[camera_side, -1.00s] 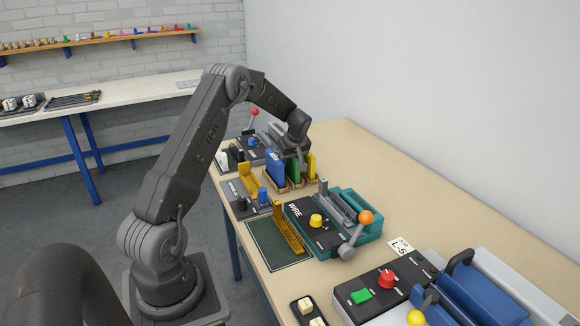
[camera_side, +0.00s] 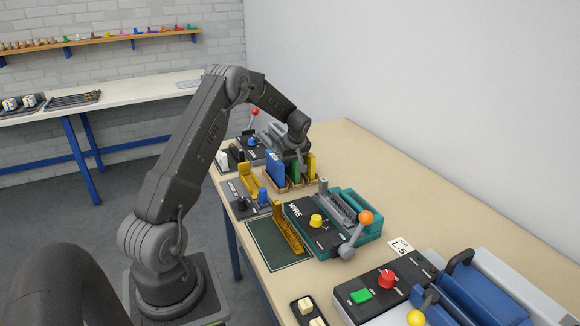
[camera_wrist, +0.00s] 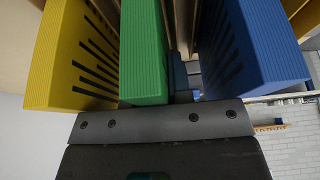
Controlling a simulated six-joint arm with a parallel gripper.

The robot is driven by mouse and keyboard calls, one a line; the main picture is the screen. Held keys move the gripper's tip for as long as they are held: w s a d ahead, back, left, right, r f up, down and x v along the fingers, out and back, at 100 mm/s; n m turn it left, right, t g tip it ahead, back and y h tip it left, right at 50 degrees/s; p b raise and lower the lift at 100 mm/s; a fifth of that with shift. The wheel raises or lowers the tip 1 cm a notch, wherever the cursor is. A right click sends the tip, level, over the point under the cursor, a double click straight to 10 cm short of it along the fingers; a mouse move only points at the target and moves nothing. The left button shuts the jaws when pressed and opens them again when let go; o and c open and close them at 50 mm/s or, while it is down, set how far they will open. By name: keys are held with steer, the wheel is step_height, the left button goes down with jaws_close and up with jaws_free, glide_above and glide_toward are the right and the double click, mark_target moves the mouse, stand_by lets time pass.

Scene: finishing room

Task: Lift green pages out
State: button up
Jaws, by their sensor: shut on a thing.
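The green pages (camera_side: 295,170) stand upright in a wooden holder (camera_side: 297,185), between the blue pages (camera_side: 274,167) and the yellow pages (camera_side: 311,165). My gripper (camera_side: 301,163) is over the holder, at the green pages, and is shut on them. In the wrist view the green pages (camera_wrist: 143,55) run up from the gripper's dark edge, with the yellow pages (camera_wrist: 75,55) on the left and the blue pages (camera_wrist: 250,50) on the right. The fingertips are hidden from both views.
A teal wire-binding machine (camera_side: 335,222) with an orange-knobbed lever stands in front of the holder. A green mat (camera_side: 270,247) and a black control box (camera_side: 248,197) lie near the table's left edge. The table's right side by the wall is clear.

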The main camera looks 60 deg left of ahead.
jaws_close()
